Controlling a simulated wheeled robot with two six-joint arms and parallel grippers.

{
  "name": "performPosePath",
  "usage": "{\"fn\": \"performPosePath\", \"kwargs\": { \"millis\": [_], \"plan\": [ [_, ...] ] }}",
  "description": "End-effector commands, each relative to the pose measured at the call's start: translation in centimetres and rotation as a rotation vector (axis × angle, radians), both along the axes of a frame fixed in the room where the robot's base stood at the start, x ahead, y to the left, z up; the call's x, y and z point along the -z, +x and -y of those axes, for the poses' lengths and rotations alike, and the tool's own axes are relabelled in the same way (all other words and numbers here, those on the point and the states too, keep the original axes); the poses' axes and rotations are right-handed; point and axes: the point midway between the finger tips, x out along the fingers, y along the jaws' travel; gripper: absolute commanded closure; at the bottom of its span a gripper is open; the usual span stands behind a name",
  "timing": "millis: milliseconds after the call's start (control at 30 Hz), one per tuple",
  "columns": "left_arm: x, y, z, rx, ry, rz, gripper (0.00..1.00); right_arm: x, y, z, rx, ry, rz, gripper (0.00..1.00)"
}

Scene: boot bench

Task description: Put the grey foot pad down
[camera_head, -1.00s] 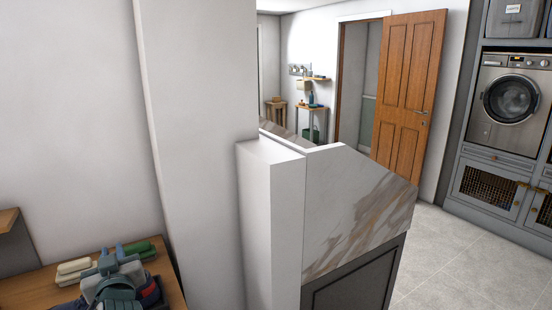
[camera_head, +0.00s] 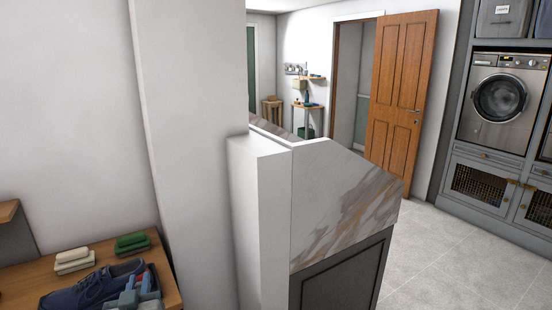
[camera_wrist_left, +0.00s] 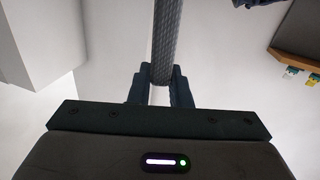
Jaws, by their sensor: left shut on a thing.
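The grey foot pad (camera_wrist_left: 166,42) shows edge-on in the left wrist view as a long, textured grey strip. My left gripper (camera_wrist_left: 162,82) is shut on it, with one dark blue finger on each side. The pad cannot be made out clearly there. My right gripper is in neither view.
A white pillar (camera_head: 195,150) and a marble-topped partition (camera_head: 340,200) stand to the right. Tiled floor (camera_head: 430,260) is clear beyond.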

Motion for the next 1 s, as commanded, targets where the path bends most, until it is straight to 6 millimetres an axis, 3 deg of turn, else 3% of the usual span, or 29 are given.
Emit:
{"fn": "performPosePath", "kwargs": {
  "millis": [200, 400, 667, 1000],
  "plan": [
    [4.7, -3.2, 4.9, 0.183, -0.01, -0.006, 1.0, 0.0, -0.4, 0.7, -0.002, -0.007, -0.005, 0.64],
    [7.5, -7.6, 8.6, 0.295, -0.011, -0.003, 1.0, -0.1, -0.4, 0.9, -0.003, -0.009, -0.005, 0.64],
    [8.8, -11.6, 9.9, 0.303, -0.004, -0.001, 1.0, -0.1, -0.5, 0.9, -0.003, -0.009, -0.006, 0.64],
    [8.8, -12.1, 10.0, 0.298, 0.001, 0.001, 1.0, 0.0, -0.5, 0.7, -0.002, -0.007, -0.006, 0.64]
  ]
}}
